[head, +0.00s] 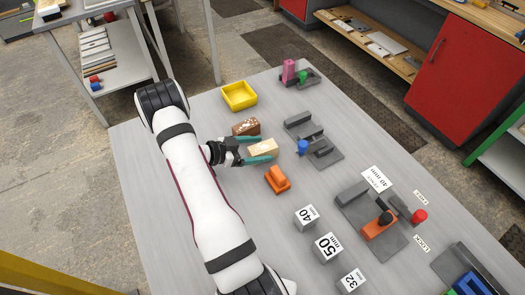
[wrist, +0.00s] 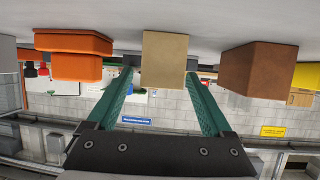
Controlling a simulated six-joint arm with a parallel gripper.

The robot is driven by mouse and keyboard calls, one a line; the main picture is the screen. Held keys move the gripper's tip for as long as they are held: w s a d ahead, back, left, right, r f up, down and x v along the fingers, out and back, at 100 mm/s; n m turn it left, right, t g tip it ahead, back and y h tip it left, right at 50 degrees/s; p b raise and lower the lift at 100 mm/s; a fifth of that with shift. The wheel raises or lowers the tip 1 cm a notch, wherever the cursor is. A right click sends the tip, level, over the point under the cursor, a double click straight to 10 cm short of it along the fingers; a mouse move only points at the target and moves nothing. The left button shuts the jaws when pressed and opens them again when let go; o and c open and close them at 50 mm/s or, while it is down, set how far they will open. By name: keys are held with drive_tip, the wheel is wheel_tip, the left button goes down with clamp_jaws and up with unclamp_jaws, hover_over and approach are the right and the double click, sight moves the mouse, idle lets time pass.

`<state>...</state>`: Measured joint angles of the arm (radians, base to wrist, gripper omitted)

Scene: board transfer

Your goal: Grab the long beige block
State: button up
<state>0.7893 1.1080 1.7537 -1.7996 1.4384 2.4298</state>
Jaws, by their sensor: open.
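The long beige block (head: 264,149) lies on the grey table in the head view, at the tips of my gripper (head: 262,152). In the wrist view the beige block (wrist: 165,58) shows end-on, hanging in an upside-down picture, between the two green fingers of my gripper (wrist: 160,80). The fingers are open, one on each side of the block, with a visible gap on the left side and a small one on the right. Whether a finger touches the block is hard to tell.
A brown block (head: 246,127) lies just behind the beige one, and an orange piece (head: 277,179) lies in front. A yellow tray (head: 239,96) stands farther back. Grey fixtures (head: 314,139) stand to the right. White marked cubes (head: 327,246) stand nearer the front.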

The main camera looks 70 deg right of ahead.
drive_tip(key=shift+x, duration=0.85)
clamp_jaws()
drive_tip(key=shift+r, duration=0.15)
